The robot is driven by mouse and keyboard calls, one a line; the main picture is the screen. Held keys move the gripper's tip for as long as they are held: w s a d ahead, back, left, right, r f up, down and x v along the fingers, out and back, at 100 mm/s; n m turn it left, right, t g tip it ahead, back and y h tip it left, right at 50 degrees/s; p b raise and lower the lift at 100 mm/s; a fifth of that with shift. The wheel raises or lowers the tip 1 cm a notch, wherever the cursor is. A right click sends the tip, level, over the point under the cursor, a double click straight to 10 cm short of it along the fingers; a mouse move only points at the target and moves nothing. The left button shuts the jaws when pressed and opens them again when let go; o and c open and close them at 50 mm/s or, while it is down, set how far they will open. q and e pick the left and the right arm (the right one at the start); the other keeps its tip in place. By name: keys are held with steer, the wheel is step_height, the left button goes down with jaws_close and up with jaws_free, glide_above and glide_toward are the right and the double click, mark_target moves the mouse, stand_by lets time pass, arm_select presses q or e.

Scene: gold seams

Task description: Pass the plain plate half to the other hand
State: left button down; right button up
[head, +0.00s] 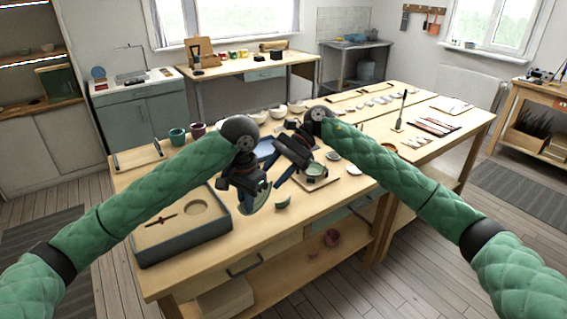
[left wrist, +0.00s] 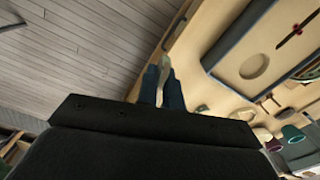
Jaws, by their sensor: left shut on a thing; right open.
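The plain plate half (head: 256,203) is a thin, pale grey-green piece hanging at the tip of my left gripper (head: 250,195), above the table's front edge. In the left wrist view it shows nearly edge-on as a pale sliver (left wrist: 166,72) between the two blue fingers of my left gripper (left wrist: 162,88), which are shut on it. My right gripper (head: 294,178) is open, to the right of the plate half and apart from it, pointing down over the table. Its fingers partly cover the things behind them.
A grey-rimmed tray (head: 185,246) with a round recess and a dark stick lies on the left of the wooden table (head: 248,243). A small green cup-like piece (head: 283,203) is by the front edge. A board (head: 322,183) with a dish, and several bowls, stand behind.

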mark_target(257, 202)
steer(key=shift+x, duration=3.1)
jaws_close()
arm_select(q)
steer(key=c, duration=1.5)
jaws_free()
steer(key=shift+r, duration=0.1)
